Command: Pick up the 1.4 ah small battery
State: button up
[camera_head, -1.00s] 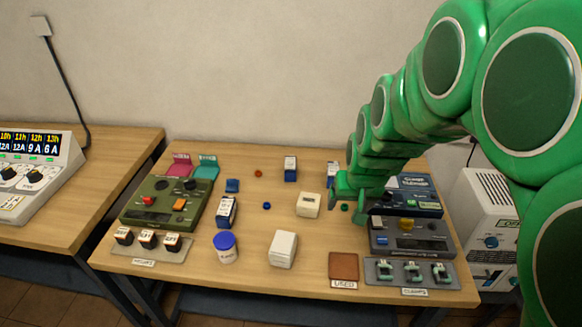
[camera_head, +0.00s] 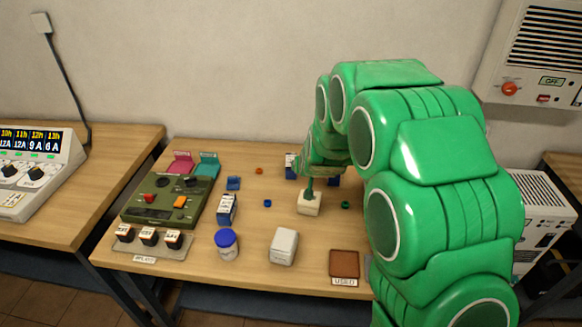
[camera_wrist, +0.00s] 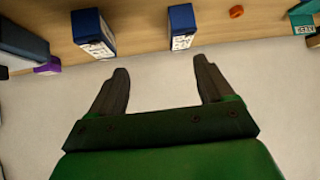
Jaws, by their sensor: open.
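Several blue-and-white battery blocks stand on the table, but I cannot read their labels, so I cannot tell which is 1.4 ah. One stands at the back (camera_head: 291,172), partly behind my arm. A third is left of centre (camera_head: 227,208). The wrist view shows two blue blocks (camera_wrist: 93,33) and (camera_wrist: 182,27) beyond the fingertips. My gripper (camera_wrist: 163,76) is open and empty, with both fingers apart from them.
A white block (camera_head: 284,246), a blue-lidded jar (camera_head: 227,245) and a brown pad (camera_head: 344,263) are at the front. A green device (camera_head: 160,203) is at left. Small caps, including an orange one (camera_head: 259,171), lie around. My arm hides the table's right side.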

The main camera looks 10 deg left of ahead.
jog(key=w+a+f+t, duration=0.1)
jog(key=w+a+f, duration=0.1)
jog(key=w, duration=0.1)
jog(key=w+a+f+t, duration=0.1)
jog(key=w+a+f, duration=0.1)
jog(key=w+f, duration=0.1)
jog(key=shift+a+f+t, duration=0.15)
jog(key=shift+a+t, duration=0.15)
jog(key=shift+a, duration=0.1)
jog(key=shift+a+x, duration=0.2)
jog(key=shift+x, duration=1.7)
jog(key=shift+a+x, duration=0.2)
jog(key=shift+x, duration=1.75)
grip_shut()
